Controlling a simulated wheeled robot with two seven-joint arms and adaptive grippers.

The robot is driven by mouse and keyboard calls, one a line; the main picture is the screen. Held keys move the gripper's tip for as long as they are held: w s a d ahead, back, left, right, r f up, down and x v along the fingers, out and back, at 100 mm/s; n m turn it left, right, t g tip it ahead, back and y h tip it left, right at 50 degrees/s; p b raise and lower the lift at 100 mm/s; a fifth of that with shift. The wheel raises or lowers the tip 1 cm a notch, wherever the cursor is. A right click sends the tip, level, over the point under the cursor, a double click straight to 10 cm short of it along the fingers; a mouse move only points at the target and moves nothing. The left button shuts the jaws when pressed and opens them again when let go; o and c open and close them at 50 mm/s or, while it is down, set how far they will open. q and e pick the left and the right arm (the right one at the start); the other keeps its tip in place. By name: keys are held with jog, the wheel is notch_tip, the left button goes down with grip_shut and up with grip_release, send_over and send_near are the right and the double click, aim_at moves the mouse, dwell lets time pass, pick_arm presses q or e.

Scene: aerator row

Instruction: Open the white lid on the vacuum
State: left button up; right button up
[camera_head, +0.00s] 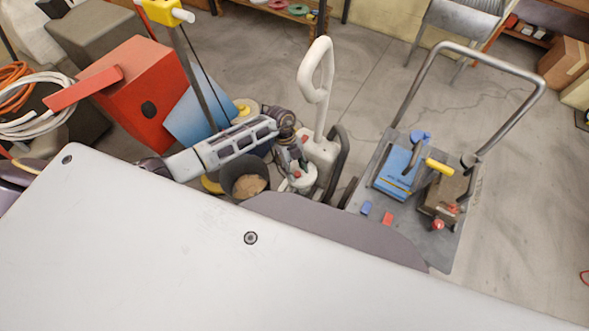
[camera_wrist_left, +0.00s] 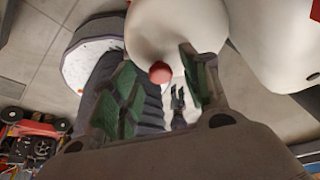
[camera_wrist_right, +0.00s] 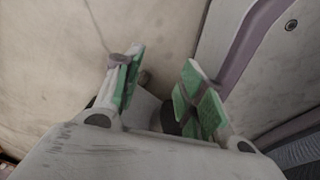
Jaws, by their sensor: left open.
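The vacuum (camera_head: 322,152) is white with a tall loop handle and stands on the floor beyond my white front panel. Its white lid (camera_head: 299,183) is low at the front and has a small red knob (camera_head: 297,174). My left gripper (camera_head: 296,162) is over the lid area, pointing down. In the left wrist view the left gripper (camera_wrist_left: 157,62) is open, and the red knob (camera_wrist_left: 160,72) shows between its fingertips against the rounded white body (camera_wrist_left: 165,30). I cannot tell whether they touch. My right gripper (camera_wrist_right: 160,78) is open and empty in the right wrist view, away from the vacuum.
A dark bucket (camera_head: 229,177) of tan material stands left of the vacuum. A flat cart (camera_head: 452,250) with a blue box (camera_head: 398,172) stands to the right. A red box (camera_head: 157,95) and coiled hoses (camera_head: 40,108) are at left. The floor behind is mostly open.

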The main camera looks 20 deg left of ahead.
pick_arm(q)
jog(key=shift+f, duration=0.1)
grip_shut()
dwell(0.4)
